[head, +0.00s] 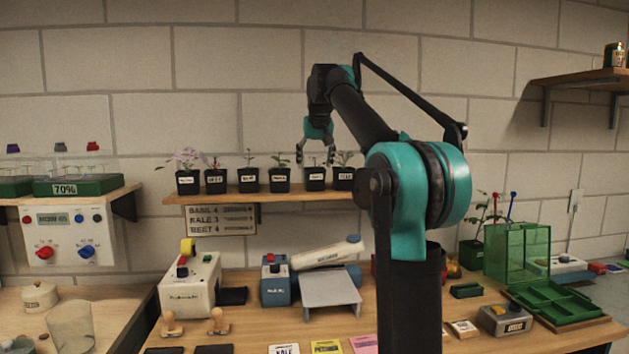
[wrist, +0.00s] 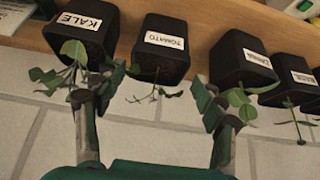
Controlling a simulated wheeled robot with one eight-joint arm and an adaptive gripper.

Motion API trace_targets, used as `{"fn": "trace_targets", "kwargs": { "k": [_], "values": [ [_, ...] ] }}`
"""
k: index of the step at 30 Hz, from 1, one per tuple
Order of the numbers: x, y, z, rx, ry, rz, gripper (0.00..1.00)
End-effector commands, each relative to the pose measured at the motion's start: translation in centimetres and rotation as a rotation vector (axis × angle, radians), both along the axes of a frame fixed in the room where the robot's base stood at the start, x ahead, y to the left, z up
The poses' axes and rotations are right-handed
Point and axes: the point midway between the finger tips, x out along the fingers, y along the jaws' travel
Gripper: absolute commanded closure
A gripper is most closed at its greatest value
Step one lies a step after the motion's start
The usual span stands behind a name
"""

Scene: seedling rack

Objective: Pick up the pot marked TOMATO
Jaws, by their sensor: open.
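The pot marked TOMATO (wrist: 160,52) is black with a white label, seen upside down in the wrist view. Its thin seedling (wrist: 152,92) lies between my gripper's (wrist: 155,104) two spread fingers, which look empty. In the head view it appears to be the pot (head: 315,184) on the wall shelf, just below my gripper (head: 316,154); its label is too small to read there. My gripper is open, with its fingers pointing down among the leaves above the pots. Leaves hide parts of both fingertips in the wrist view.
The pot marked KALE (wrist: 85,30) stands close on one side of the TOMATO pot, another labelled pot (wrist: 242,60) on the other. Several pots share the narrow wooden shelf (head: 230,197) against the block wall. A cluttered workbench (head: 255,322) lies below.

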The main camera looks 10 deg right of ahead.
Motion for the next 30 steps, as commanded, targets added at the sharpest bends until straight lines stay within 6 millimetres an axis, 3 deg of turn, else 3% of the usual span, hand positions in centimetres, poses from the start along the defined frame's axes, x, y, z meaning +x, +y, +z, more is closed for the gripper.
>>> {"fn": "trace_targets", "kwargs": {
  "k": [19,29,30],
  "values": [
    [3.8,-0.2,-5.8,0.0,0.0,0.0,0.3],
    [4.2,-0.2,-6.4,0.0,0.0,0.0,0.3],
    [4.2,-0.2,-6.4,0.0,0.0,0.0,0.35]
  ]
}}
